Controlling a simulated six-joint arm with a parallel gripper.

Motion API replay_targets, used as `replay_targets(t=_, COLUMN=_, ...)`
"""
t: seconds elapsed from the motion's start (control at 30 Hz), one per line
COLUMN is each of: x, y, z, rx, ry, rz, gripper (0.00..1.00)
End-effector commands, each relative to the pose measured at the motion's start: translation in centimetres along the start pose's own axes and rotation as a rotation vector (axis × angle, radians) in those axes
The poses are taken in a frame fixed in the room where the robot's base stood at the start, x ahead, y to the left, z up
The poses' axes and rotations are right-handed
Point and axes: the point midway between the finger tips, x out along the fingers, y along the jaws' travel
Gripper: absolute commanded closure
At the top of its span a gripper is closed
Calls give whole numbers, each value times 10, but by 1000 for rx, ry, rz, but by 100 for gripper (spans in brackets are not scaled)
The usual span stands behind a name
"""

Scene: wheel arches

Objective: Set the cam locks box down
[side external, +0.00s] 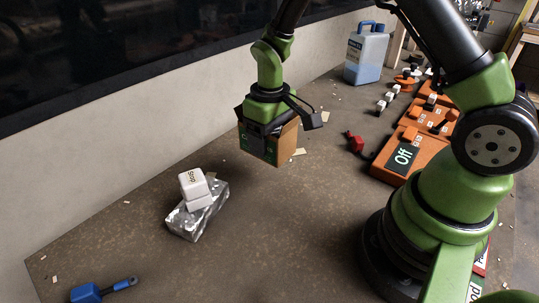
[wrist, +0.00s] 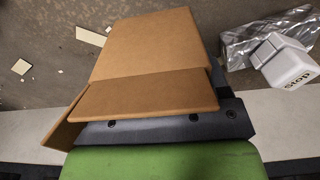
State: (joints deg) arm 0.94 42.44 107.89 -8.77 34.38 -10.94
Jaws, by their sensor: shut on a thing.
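The cam locks box is an open-flapped brown cardboard box (side external: 284,146) with a dark green printed side, held beneath my gripper (side external: 266,112) in the side external view. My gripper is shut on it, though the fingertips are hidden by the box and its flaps. In the wrist view the cardboard box (wrist: 158,48) fills the middle, with flaps folded outward near the gripper (wrist: 165,125). The box appears to be above the brown worktop (side external: 300,235); I cannot tell the exact gap.
A white block marked Stop (side external: 193,184) rests on a silver wrapped block (side external: 184,224) to the left. A red item (side external: 355,142), an orange panel with an Off sign (side external: 415,135) and a blue jug (side external: 366,55) are right. A blue tool (side external: 86,293) lies at front left.

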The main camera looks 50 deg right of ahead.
Motion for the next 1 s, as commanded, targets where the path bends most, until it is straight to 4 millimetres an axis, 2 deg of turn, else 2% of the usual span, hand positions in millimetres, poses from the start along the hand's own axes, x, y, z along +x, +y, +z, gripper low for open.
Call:
replay_targets(t=0.1, x=-14, y=0, z=-1, rx=0, ry=4, rz=0, gripper=68)
replay_targets(t=0.33, x=-32, y=0, z=-1, rx=-1, ry=5, rz=1, gripper=68)
replay_targets(t=0.57, x=-73, y=0, z=-1, rx=1, ry=9, rz=0, gripper=68)
replay_targets(t=0.77, x=-72, y=-41, z=2, rx=-6, ry=1, rz=0, gripper=68)
replay_targets(t=0.87, x=-72, y=-67, z=6, rx=-6, ry=1, rz=0, gripper=68)
replay_targets(t=1.0, x=-72, y=-115, z=19, rx=-6, ry=1, rz=0, gripper=68)
